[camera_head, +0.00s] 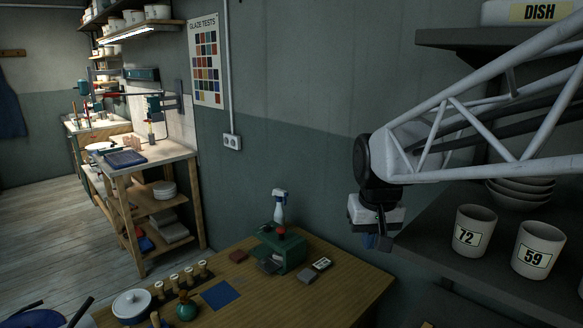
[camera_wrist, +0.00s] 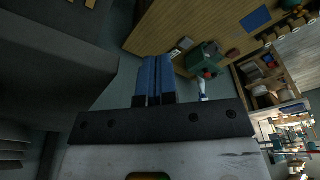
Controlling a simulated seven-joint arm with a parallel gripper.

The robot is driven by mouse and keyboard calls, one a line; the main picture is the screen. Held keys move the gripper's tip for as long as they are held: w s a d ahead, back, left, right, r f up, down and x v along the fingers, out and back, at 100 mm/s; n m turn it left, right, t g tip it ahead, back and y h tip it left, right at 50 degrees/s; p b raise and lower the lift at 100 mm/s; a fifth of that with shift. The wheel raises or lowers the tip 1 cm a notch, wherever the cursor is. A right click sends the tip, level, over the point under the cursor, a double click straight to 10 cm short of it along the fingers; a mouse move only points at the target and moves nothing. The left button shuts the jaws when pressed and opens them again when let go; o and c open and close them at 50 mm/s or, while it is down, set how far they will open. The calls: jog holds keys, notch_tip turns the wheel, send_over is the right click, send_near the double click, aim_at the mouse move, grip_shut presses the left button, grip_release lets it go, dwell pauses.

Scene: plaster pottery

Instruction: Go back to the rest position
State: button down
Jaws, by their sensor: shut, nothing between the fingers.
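My gripper (camera_head: 377,243) hangs at the end of my arm on the right side of the head view, in front of the grey wall and left of the shelf with the cups. Its blue fingers point down. In the wrist view the two blue fingers (camera_wrist: 155,78) lie side by side, shut with nothing between them. My gripper is apart from the table and the shelf.
Cups marked 72 (camera_head: 474,230) and 59 (camera_head: 538,250) stand on the right shelf (camera_head: 440,262). An upper shelf (camera_head: 450,38) is above my arm.

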jog(key=s+d+f, duration=0.1)
jog(key=s+f, duration=0.2)
jog(key=s, duration=0.7)
jog(key=s+d+f, duration=0.1)
jog(key=s+f, duration=0.2)
jog(key=s, duration=0.7)
jog(key=shift+d+m+t, duration=0.3)
jog(key=shift+d+m, duration=0.1)
jog(key=c, duration=1.8)
grip_release()
jog(key=shift+w, duration=0.1)
jog(key=shift+c, duration=0.2)
